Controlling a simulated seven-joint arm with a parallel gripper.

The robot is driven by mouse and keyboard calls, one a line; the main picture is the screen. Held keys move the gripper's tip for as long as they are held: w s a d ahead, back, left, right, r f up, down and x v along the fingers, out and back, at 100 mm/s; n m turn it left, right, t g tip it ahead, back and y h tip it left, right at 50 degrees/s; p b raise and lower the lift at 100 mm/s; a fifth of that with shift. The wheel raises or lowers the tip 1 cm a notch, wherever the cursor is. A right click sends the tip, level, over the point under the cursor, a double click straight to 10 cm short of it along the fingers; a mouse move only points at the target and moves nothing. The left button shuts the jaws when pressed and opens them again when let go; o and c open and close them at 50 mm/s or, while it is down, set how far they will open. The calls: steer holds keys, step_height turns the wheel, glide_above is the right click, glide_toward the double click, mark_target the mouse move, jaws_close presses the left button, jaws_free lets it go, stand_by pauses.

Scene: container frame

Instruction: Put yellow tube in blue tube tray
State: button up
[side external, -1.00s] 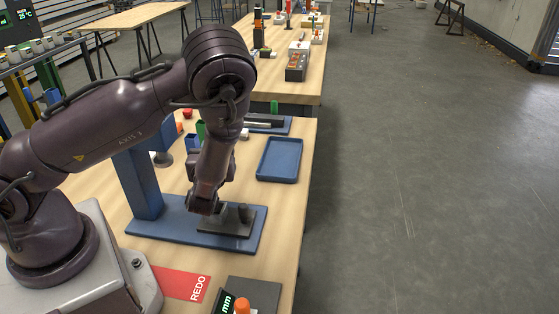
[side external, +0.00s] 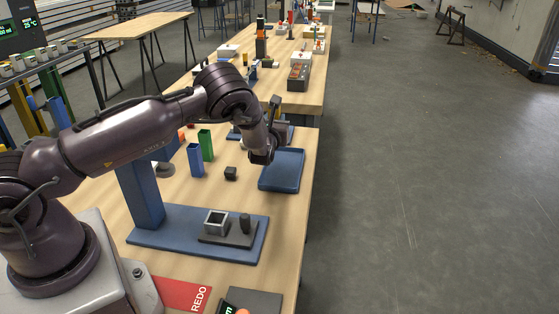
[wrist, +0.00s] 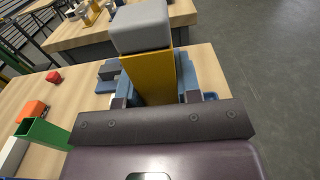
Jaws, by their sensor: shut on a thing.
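The yellow tube (wrist: 150,78) stands between the fingers of my gripper (wrist: 155,88) in the wrist view, with a grey block-like end (wrist: 140,27) at its top. My gripper is shut on the tube. In the side view my gripper (side external: 275,112) is raised by the far left edge of the blue tray (side external: 282,172), and only a sliver of yellow shows there. The tray looks empty in the part I see. In the wrist view the tray is mostly hidden behind the tube and gripper.
A blue tube (side external: 195,162) and a green tube (side external: 206,146) stand left of the tray, with a small black block (side external: 230,173) nearby. A blue-based fixture (side external: 180,232) with a square grey socket (side external: 216,222) stands nearer. A red REDO mat (side external: 182,294) lies in front.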

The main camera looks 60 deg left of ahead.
step_height(320, 180, down, 8)
steer(key=shift+f, duration=0.15)
stand_by(0.4)
steer(key=o, duration=0.9)
steer(key=shift+f, duration=0.15)
steer(key=v, duration=0.3)
steer(key=shift+d, duration=0.1)
step_height(320, 180, up, 7)
steer(key=shift+r, duration=0.15)
